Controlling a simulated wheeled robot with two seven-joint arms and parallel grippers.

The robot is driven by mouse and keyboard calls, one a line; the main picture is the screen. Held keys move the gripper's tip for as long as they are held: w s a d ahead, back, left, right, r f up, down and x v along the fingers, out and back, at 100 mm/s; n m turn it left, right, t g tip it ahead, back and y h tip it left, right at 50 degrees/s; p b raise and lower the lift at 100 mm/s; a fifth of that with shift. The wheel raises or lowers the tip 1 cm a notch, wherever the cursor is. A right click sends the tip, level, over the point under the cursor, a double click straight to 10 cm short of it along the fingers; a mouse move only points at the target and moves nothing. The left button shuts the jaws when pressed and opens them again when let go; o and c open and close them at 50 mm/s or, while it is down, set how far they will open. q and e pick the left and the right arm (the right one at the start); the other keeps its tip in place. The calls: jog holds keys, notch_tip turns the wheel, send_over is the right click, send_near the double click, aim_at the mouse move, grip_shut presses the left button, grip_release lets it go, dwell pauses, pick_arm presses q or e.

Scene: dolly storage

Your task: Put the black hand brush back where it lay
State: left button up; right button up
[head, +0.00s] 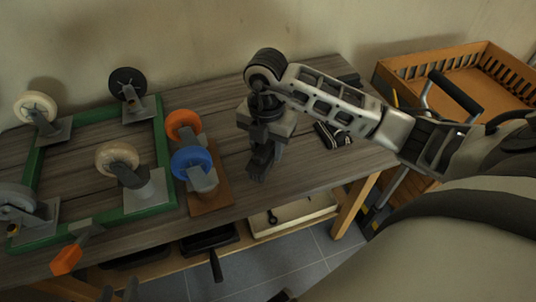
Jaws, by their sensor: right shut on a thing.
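My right gripper (260,165) points down above the wooden table, right of the orange and blue casters. It is shut on a dark thing that I take to be the black hand brush; the fingers and the wrist hide most of it, and its outline blends with the dark fingers. Whether it touches the tabletop cannot be told. Grey tips of what seems to be my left gripper (120,292) show at the bottom edge, mostly cut off, below the table's front edge.
A green frame (162,150) with several casters fills the table's left side. An orange caster (183,125) and a blue caster (192,160) stand beside it. A dark striped item (331,134) lies to the right. A wooden crate (460,65) stands at right; trays sit below.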

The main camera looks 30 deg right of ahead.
aim_at(268, 156)
jog(key=shift+w+d+f, duration=0.1)
jog(key=shift+d+f, duration=0.05)
jog(key=shift+f, duration=0.1)
jog(key=shift+w+d+f, duration=0.1)
jog(key=shift+d+f, duration=0.1)
jog(key=shift+f, duration=1.6)
jog(key=o, duration=1)
jog(key=shift+f, duration=0.15)
notch_tip(268, 156, up, 12)
jog(key=shift+r+p, duration=0.2)
jog(key=shift+p, duration=0.2)
jog(key=shift+f, duration=0.1)
